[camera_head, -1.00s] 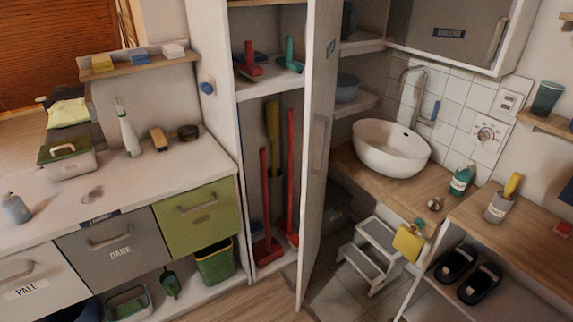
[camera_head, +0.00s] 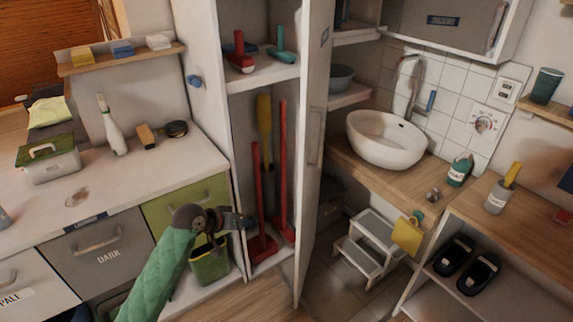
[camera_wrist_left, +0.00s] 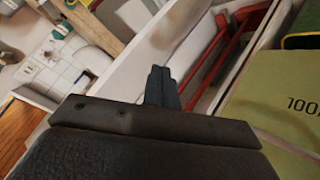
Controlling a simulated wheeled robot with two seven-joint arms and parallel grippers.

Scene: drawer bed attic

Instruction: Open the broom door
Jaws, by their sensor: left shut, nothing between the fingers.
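The broom door (camera_head: 314,190) is a tall pale panel. It stands swung open, out from the right side of the tall cabinet, with a vertical handle (camera_head: 317,135) on it. Red-handled brooms (camera_head: 283,170) stand inside the open cabinet. My left gripper (camera_head: 248,222) is at the lower front of the cabinet opening, left of the door and apart from it. Its fingers are shut and empty; they also show in the left wrist view (camera_wrist_left: 163,86). My right gripper is not in view.
A green drawer front (camera_head: 185,207) and a green bin (camera_head: 210,265) lie left of the cabinet, close to my left arm. A white step stool (camera_head: 368,250) stands right of the door. A basin (camera_head: 386,140) sits on the wooden counter. Floor in front of the cabinet is clear.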

